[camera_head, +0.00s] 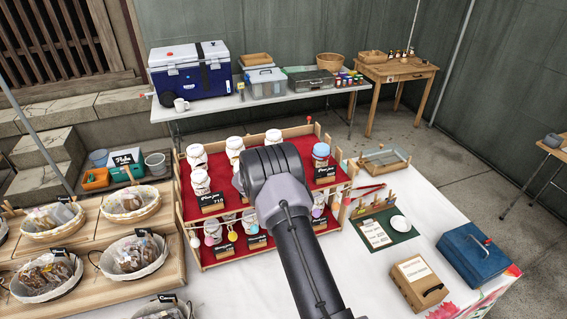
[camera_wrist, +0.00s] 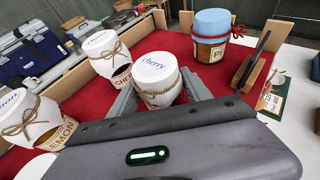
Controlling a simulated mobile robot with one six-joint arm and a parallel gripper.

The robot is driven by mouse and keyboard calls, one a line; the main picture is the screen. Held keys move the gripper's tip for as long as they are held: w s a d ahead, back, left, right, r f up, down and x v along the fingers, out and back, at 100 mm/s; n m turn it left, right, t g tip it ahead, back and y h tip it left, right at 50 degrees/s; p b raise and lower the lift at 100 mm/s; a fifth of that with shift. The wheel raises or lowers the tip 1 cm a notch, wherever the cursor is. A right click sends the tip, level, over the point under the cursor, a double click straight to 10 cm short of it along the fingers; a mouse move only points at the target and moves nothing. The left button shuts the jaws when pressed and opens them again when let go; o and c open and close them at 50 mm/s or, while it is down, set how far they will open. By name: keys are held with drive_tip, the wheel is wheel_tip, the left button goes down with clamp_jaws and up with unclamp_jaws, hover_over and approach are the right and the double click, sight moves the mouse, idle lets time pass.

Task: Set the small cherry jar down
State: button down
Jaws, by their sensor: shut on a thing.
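In the wrist view, my gripper (camera_wrist: 160,92) is shut on a small jar with a white cloth top reading "cherry" (camera_wrist: 155,76) and twine around its neck. The jar is nearly upright, over the red-lined display stand (camera_wrist: 75,88). I cannot tell whether its base touches the red cloth. Another white-topped cherry jar (camera_wrist: 108,55) stands close on its left. In the head view my arm's end covers the held jar, above the middle of the stand (camera_head: 228,178).
A lemon jar (camera_wrist: 32,120) stands left of my gripper. A blue-topped jar (camera_wrist: 211,36) stands to the right, near the stand's wooden side (camera_wrist: 252,62). Bare red cloth shows behind the held jar. Baskets (camera_head: 133,257) of baked goods stand left; a blue cash box (camera_head: 476,258) stands right.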

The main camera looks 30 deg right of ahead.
drive_tip(key=shift+s+a+f+b, duration=0.1)
drive_tip(key=shift+s+f+b, duration=0.15)
drive_tip(key=shift+f+b, duration=0.5)
drive_tip(key=shift+c, duration=2.2)
unclamp_jaws()
drive_tip(key=shift+o, duration=0.2)
drive_tip(key=shift+s+f, duration=0.1)
drive_tip(key=shift+f, duration=0.1)
